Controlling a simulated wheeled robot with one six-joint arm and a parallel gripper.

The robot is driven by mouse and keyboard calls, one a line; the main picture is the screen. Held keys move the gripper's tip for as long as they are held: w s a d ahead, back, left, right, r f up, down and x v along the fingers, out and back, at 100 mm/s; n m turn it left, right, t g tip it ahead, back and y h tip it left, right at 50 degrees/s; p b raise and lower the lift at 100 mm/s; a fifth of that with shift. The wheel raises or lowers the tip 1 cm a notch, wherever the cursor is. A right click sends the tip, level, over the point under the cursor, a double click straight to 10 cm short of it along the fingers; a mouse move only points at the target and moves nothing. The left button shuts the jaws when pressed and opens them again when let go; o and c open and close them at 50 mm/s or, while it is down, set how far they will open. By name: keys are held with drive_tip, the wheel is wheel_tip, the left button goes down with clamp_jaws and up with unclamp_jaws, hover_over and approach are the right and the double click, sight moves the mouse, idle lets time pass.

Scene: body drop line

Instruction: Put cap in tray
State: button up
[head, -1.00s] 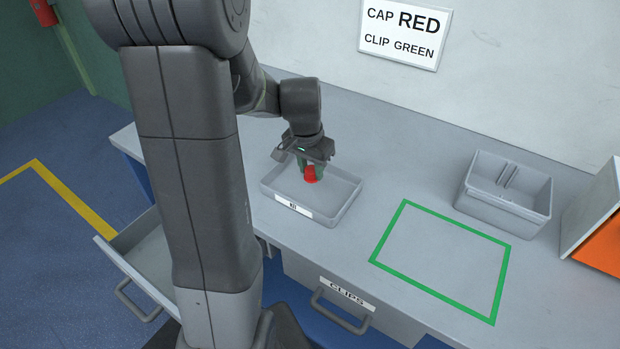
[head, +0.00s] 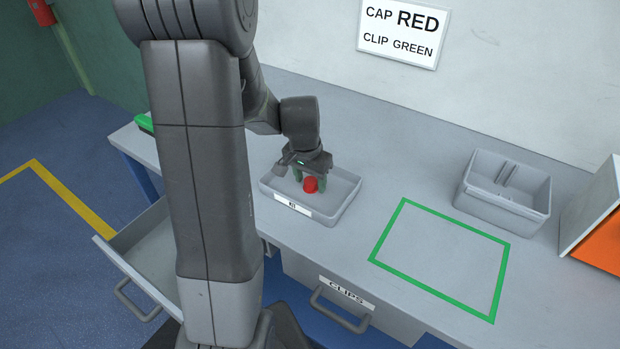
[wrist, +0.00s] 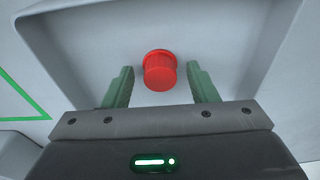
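The red cap (head: 310,184) is inside the grey tray (head: 334,213), which has a small white label on its front. In the wrist view the cap (wrist: 160,70) appears between and slightly beyond my two green fingertips, with a clear gap on each side. My gripper (head: 309,181) is over the tray, open, with its fingers apart around the cap. The wrist view shows my gripper (wrist: 160,83) touching nothing. The cap seems to rest on the tray floor (wrist: 100,45).
A green outlined square (head: 440,258) on the bench is empty. A grey divided bin (head: 503,205) stands to the right, beside an orange-and-grey box (head: 600,240). A drawer (head: 150,262) is open at the left; the CLIPS drawer (head: 350,300) is below. A green object (head: 145,122) lies at the bench's far left.

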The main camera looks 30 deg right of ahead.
drive_tip(key=shift+r, duration=0.15)
wheel_tip(320, 180, up, 12)
drive_tip(key=a, duration=0.1)
drive_tip(key=shift+s+a, duration=0.3)
drive_tip(key=shift+s, duration=0.15)
drive_tip(key=o, duration=1)
drive_tip(key=shift+o, duration=0.2)
